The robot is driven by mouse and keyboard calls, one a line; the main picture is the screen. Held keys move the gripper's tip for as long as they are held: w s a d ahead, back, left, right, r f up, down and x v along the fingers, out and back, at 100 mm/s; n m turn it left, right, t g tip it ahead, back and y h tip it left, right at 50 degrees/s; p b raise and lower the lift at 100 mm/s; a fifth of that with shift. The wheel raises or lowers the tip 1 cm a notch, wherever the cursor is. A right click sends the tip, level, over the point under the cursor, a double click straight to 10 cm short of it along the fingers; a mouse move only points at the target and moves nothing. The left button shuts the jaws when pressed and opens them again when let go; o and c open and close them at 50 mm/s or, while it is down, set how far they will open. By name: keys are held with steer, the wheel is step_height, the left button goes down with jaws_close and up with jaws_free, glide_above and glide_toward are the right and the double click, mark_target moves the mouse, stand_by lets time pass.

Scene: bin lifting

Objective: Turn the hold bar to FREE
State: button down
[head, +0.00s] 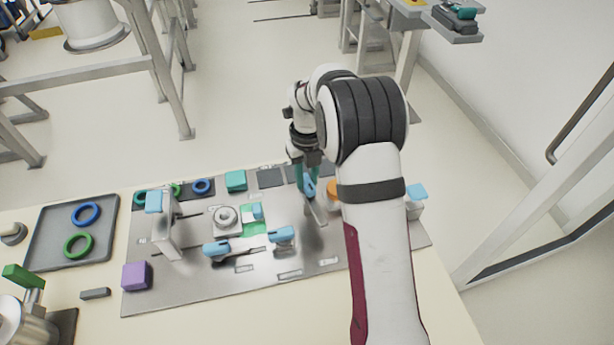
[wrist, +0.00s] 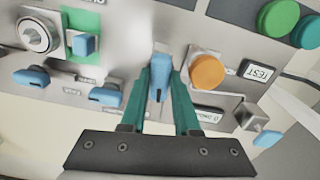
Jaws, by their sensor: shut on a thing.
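A blue handle (wrist: 158,88) stands between the teal fingers of my gripper (wrist: 163,74) in the wrist view, and the fingers are shut on it. It appears to be the hold bar; no FREE marking is readable. In the head view my gripper (head: 307,178) reaches down to the right part of the metal panel (head: 185,292), with the blue handle (head: 310,187) at its fingertips. A grey metal strip (head: 317,210) slants down to the right just below it. The fingers hide part of the handle and its base.
Right of the handle are an orange knob (wrist: 207,71) and a TEST label (wrist: 258,72). To the left are two blue levers (wrist: 32,76) (wrist: 106,95), a round dial (wrist: 36,36) and a blue switch on green (wrist: 85,44). A grey tray (head: 50,258) holds rings at far left.

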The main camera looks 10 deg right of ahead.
steer(key=shift+m, duration=0.7)
steer(key=c, duration=0.6)
jaws_free()
steer(key=shift+c, duration=0.2)
step_height(320, 180, up, 16)
